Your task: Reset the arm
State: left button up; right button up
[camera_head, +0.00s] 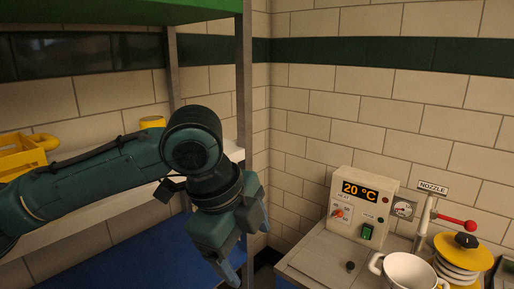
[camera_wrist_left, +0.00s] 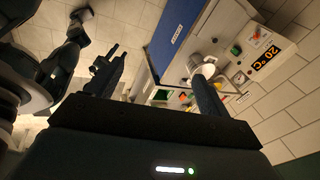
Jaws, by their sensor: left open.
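My left arm comes in from the left in the head view, in front of a shelf rack. Its gripper (camera_head: 248,248) hangs downward, with its fingers apart and nothing between them. In the left wrist view the two dark fingers of the left gripper (camera_wrist_left: 155,82) stand wide apart and empty. The gripper is left of the control counter and touches nothing that I can see.
Rack post (camera_head: 244,90) stands close behind the gripper. A yellow crate (camera_head: 20,158) is on the shelf.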

pick_arm(q)
jog(key=w+d+f+n+t+h, duration=0.1)
jog(key=w+d+f+n+h, duration=0.15)
jog(key=f+n+h, duration=0.35)
jog(key=w+d+f+n+t+h, duration=0.1)
jog(key=d+f+n+t, duration=0.2)
jog(key=f, duration=0.5)
jog(key=s+a+f+n+t+y, duration=0.1)
jog(key=a+f+n, duration=0.25)
jog(key=f, duration=0.25)
jog(key=s+a+f+n+t, duration=0.1)
jog(key=a+f+n+t, duration=0.1)
jog(key=f+n, duration=0.3)
jog(key=s+a+f+n+y, duration=0.4)
jog(key=s+a+f+y, duration=0.2)
jog(key=s+a+f, duration=0.7)
jog(key=shift+s+a+f+t+y, duration=0.3)
jog(key=shift+s+a+f, duration=0.15)
jog(key=shift+f, duration=0.5)
jog(key=shift+o, duration=0.4)
jog(key=shift+w, duration=0.1)
